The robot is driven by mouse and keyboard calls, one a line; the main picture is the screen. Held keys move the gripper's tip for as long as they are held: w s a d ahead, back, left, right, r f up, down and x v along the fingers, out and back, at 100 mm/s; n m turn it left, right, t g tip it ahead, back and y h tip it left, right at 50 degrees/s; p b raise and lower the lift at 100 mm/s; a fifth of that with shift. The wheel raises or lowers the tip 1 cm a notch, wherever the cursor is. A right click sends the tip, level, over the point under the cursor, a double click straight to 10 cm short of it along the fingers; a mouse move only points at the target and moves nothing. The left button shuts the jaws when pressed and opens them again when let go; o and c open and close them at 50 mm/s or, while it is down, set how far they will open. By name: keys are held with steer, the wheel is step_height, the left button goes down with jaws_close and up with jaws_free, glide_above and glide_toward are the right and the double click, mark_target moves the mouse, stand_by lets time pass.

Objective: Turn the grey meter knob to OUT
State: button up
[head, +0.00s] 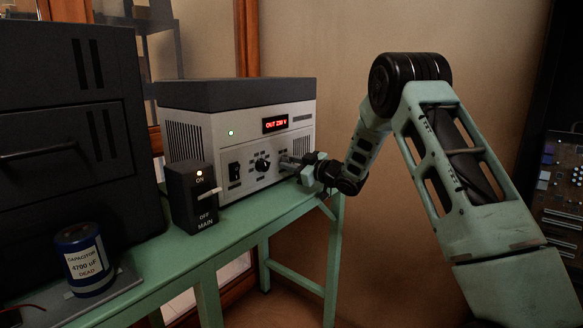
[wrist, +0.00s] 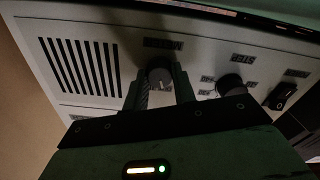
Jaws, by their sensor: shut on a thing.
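The grey meter knob (wrist: 160,74) is on the light front panel of a power unit (head: 270,133). In the wrist view it sits between the two fingers of my gripper (wrist: 161,88), which are shut on it; a METER label is beside it. A small light mark shows on the knob, but I cannot read which position it points at. In the head view my gripper (head: 288,163) is at the right part of the panel and hides the knob. The red display (head: 275,124) appears to read OUT 230 V.
The dark STEP knob (wrist: 231,85) is close beside my gripper, with a black rocker switch (wrist: 282,95) beyond it. A black MAIN switch box (head: 191,199) stands in front of the unit on the green table (head: 170,262). A blue capacitor (head: 84,260) stands at left.

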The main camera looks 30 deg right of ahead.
steer(key=shift+f, duration=0.1)
stand_by(0.3)
steer(key=o, duration=1)
steer(key=shift+s, duration=0.1)
steer(key=v, duration=1.7)
steer(key=shift+s+d+p, duration=0.1)
steer(key=shift+p, duration=0.25)
